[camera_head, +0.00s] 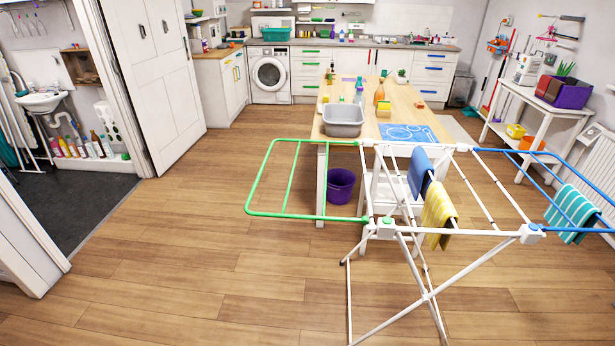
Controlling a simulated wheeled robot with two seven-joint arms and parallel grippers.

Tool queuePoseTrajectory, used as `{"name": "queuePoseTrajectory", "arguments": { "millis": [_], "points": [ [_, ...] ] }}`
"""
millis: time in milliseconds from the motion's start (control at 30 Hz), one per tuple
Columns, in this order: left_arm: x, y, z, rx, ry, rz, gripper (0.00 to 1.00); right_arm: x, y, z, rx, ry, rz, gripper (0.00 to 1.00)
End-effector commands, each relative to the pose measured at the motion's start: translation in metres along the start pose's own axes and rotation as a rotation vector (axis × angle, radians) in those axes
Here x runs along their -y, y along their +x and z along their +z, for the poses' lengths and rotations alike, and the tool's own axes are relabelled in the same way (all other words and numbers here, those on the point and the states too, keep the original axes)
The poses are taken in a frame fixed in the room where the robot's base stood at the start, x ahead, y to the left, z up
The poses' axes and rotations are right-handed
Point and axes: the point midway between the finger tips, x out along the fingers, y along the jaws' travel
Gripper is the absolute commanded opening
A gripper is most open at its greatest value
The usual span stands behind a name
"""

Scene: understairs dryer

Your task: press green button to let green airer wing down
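The clothes airer (427,296) stands on the wooden floor at the right front, on crossed white legs. Its green wing (300,216) sticks out to the left, raised and roughly level. A small green button (387,221) sits on the white joint at the near left corner of the airer, by the wing's near end. A blue wing (553,228) extends to the right, with a blue button (533,228) on the near right joint. Neither of my grippers is in view.
A blue cloth (420,172), a yellow striped cloth (438,209) and a teal striped towel (572,212) hang on the airer. A wooden table with a grey basin (343,119) stands behind. A purple bucket (340,186) is beyond the green wing. Floor at left is clear.

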Motion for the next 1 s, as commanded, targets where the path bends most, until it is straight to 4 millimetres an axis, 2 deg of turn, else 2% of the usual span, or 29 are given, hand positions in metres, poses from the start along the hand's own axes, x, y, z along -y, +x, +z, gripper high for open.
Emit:
{"name": "queuePoseTrajectory", "arguments": {
  "millis": [167, 200, 700, 1000],
  "points": [
    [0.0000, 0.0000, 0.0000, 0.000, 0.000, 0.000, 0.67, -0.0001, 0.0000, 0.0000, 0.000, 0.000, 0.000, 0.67],
    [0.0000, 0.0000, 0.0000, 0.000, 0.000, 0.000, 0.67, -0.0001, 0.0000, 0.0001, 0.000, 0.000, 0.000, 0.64],
    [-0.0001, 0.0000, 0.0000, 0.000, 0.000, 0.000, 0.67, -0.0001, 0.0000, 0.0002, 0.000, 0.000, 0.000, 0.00],
    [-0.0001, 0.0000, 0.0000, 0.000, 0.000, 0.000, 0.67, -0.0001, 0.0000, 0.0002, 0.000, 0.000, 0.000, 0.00]
  ]
}}
